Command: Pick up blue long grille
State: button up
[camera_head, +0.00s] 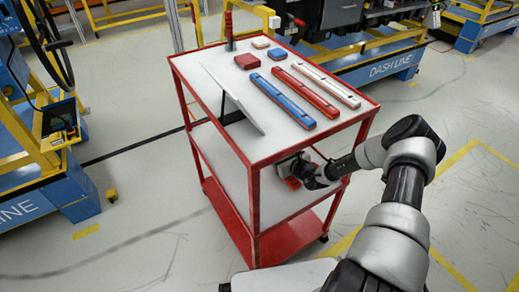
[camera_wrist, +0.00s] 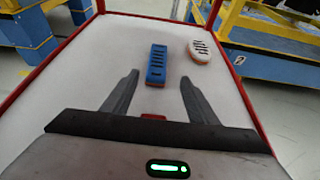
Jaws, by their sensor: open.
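A blue long grille (camera_wrist: 156,64) with a row of dark slots and an orange-red lower edge lies on a white cart shelf (camera_wrist: 85,65) in the wrist view. My gripper (camera_wrist: 160,77) is open and empty, and the grille's near end shows between its fingertips. I cannot tell how high the fingers are above the shelf. In the head view my gripper (camera_head: 297,171) is at the cart's right side, below the top shelf. The grille cannot be made out there.
A white oval grille (camera_wrist: 199,51) lies right of the blue one. The red-framed cart (camera_head: 255,205) carries blue (camera_head: 282,101), red (camera_head: 306,90) and white (camera_head: 326,84) long bars, a grey panel (camera_head: 232,97) and small blocks on top. Its top and posts bound the shelf space.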

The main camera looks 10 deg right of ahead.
jog(key=x, duration=0.3)
jog(key=shift+a+f+b, duration=0.1)
jog(key=shift+b, duration=0.25)
jog(key=b+x, duration=0.1)
jog(key=x, duration=0.1)
jog(key=b+x, duration=0.1)
jog(key=x, duration=0.1)
jog(key=shift+a, duration=0.3)
jog(key=shift+w+a+b, duration=0.15)
jog(key=shift+w+b, duration=0.2)
jog(key=shift+w, duration=0.2)
jog(key=c, duration=1.1)
jog(key=shift+r, duration=0.3)
